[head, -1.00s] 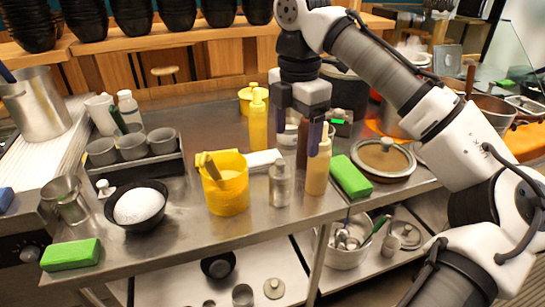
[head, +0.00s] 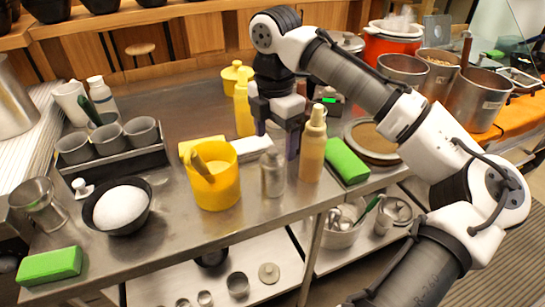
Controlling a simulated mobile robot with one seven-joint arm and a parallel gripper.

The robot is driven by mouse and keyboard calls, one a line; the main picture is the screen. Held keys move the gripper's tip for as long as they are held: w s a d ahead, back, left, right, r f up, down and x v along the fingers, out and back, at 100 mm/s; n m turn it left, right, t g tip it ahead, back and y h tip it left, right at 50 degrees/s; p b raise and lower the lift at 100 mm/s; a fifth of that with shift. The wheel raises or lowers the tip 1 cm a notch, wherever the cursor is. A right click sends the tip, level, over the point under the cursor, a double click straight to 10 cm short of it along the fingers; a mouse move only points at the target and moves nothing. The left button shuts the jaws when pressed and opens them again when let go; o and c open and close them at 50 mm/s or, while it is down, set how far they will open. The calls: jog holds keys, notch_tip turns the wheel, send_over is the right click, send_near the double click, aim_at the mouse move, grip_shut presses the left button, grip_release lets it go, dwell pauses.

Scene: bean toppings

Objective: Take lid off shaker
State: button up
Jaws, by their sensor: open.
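A small metal shaker (head: 272,174) with a rounded lid (head: 270,154) on top stands upright on the steel counter, between a yellow tub and a tan squeeze bottle. My gripper (head: 277,141) points down with its fingers apart, above and apparently just behind the shaker in the head view. Nothing shows between the fingers. The right finger is close to the tan bottle. I cannot tell the exact depth gap between the fingers and the lid.
The yellow tub (head: 215,182) holding a utensil is left of the shaker. A yellow bottle (head: 243,108) stands behind. Counter in front of the shaker is clear.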

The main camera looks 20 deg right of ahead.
aim_at(272, 150)
jog(key=shift+w+a+f+p, duration=0.15)
jog(key=shift+f+p, duration=0.1)
jog(key=shift+f, duration=1.1)
jog(key=shift+w+a+f+p, duration=0.1)
jog(key=shift+f+p, duration=0.1)
jog(key=shift+f, duration=1.1)
jog(key=c, duration=0.8)
